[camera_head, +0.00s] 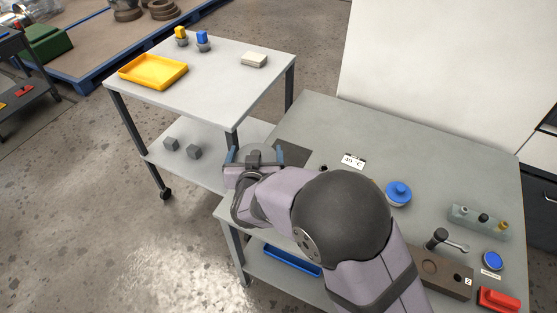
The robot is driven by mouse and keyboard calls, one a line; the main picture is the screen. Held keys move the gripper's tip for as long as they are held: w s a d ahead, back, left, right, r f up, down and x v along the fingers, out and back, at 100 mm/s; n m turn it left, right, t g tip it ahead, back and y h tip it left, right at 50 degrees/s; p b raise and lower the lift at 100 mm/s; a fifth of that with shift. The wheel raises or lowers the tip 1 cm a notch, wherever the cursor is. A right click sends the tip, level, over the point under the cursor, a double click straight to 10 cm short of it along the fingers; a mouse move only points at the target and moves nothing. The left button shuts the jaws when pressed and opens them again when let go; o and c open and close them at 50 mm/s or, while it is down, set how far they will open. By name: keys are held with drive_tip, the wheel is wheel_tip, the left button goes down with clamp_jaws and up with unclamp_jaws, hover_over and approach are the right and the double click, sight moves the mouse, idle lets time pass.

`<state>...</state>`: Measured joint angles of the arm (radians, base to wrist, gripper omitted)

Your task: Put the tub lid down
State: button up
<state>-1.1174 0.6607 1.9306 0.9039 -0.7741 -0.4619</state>
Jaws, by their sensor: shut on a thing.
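My gripper (256,156) is at the left corner of the grey workbench, with a blue-tipped finger on either side of a round grey thing. This looks like the tub lid (268,152), and the gripper is shut on it. A dark block shows in the middle, between the fingers. My wrist hides the lid's near side, and I cannot tell whether its underside touches anything. A round pot with a blue knobbed top (398,193) stands on the bench, right of my arm.
A dark mat (297,150) lies on the workbench (420,150) beside the gripper. A label card (353,161) stands there. A rack (480,220), a brown block (445,276) and a red item (499,299) are at right. A white cart (215,85) with a yellow tray (153,71) stands behind.

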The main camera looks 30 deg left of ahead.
drive_tip(key=w+a+r+n+g+y+b, duration=0.2)
drive_tip(key=w+a+r+n+y+b, duration=0.1)
drive_tip(key=w+a, duration=0.25)
drive_tip(key=n+g+y+b, duration=0.3)
drive_tip(key=n+g+b, duration=0.2)
drive_tip(key=b, duration=0.2)
hover_over(287, 157)
wheel_tip(287, 157, down, 7)
drive_tip(key=shift+f+b, duration=0.9)
drive_tip(key=shift+f, duration=4.25)
drive_tip(key=shift+f, duration=0.15)
drive_tip(key=o, duration=1)
